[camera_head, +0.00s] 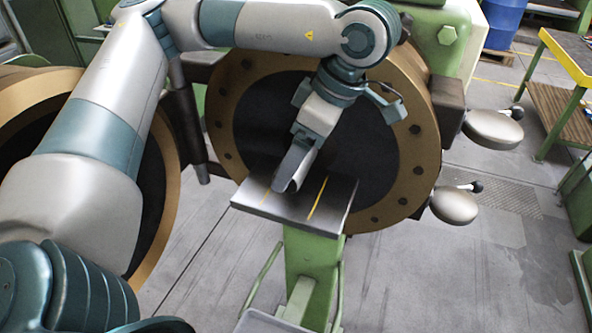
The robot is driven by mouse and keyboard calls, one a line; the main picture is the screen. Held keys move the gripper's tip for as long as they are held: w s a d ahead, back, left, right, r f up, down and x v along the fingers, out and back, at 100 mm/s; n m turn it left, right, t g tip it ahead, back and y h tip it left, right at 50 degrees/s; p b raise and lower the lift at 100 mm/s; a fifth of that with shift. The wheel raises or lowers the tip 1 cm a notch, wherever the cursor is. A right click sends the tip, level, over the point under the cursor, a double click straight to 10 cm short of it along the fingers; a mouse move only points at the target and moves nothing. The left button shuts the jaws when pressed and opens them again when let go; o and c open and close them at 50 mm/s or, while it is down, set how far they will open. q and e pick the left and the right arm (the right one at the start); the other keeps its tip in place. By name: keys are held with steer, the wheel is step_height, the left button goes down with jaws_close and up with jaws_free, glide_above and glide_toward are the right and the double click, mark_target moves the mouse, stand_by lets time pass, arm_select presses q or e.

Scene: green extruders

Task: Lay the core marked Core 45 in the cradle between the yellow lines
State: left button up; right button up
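A grey metal plate, the cradle (338,207), sits on a green post in front of the dark round extruder opening. I cannot make out a separate core or a Core 45 marking. My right gripper is out of view.
A bronze-coloured ring with bolts (412,165) surrounds the opening behind the plate. Two round grey discs with black knobs (492,128) stick out at the right. A green table (572,60) and a blue drum (503,22) stand further back.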

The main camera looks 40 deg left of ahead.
arm_select(q)
steer(key=shift+f+p, duration=0.75)
steer(key=shift+f, duration=1.25)
steer(key=shift+f, duration=0.1)
steer(key=o, duration=1.1)
steer(key=shift+r, duration=0.2)
